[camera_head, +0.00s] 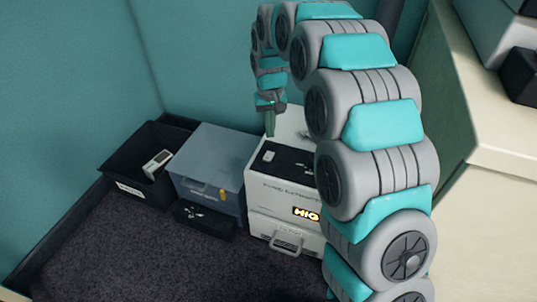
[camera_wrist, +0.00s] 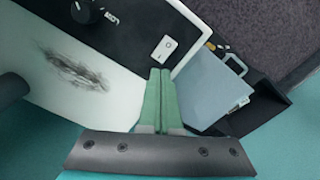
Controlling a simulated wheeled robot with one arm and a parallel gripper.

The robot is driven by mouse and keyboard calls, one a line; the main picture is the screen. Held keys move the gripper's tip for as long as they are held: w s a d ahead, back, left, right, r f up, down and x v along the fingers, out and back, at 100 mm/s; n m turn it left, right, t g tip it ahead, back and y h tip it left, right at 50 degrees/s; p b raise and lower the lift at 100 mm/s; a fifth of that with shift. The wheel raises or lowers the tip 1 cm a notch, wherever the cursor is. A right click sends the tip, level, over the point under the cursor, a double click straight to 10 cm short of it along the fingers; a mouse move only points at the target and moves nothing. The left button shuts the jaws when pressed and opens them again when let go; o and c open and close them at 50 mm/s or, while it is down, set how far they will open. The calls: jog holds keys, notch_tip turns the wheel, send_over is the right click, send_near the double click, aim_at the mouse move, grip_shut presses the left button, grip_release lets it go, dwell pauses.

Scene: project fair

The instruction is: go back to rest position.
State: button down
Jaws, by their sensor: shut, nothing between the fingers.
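My gripper (camera_head: 270,130) points down above the back left part of the white machine (camera_head: 258,227). In the wrist view its two green fingers (camera_wrist: 159,76) are pressed together with nothing between them. The white machine's top (camera_wrist: 50,62) lies below them, with a dark smudge and a black panel (camera_wrist: 125,38). My arm arches high from the right side of the head view and hides the machine's right part.
A grey-blue box (camera_head: 213,145) stands left of the machine, with a black tray (camera_head: 205,220) before it. A black bin (camera_head: 120,165) holding a pale device stands further left. Teal walls close in behind. A cream counter (camera_head: 490,130) is at right. Dark carpet in front is clear.

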dwell(0.4)
jog(key=s+d+r, duration=0.2)
jog(key=s+d, duration=0.3)
jog(key=s, duration=0.5)
jog(key=s+d+r+m+g, duration=0.1)
jog(key=s+d+r, duration=0.25)
jog(key=s, duration=0.55)
jog(key=s+d+r, duration=0.2)
jog(key=s+d, duration=0.3)
jog(key=s, duration=0.5)
jog(key=s+d+f+m, duration=0.1)
jog(key=s+d+f, duration=0.1)
jog(key=s, duration=0.9)
jog(key=shift+s+g, duration=0.35)
jog(key=shift+g, duration=0.05)
jog(key=shift+f, duration=0.1)
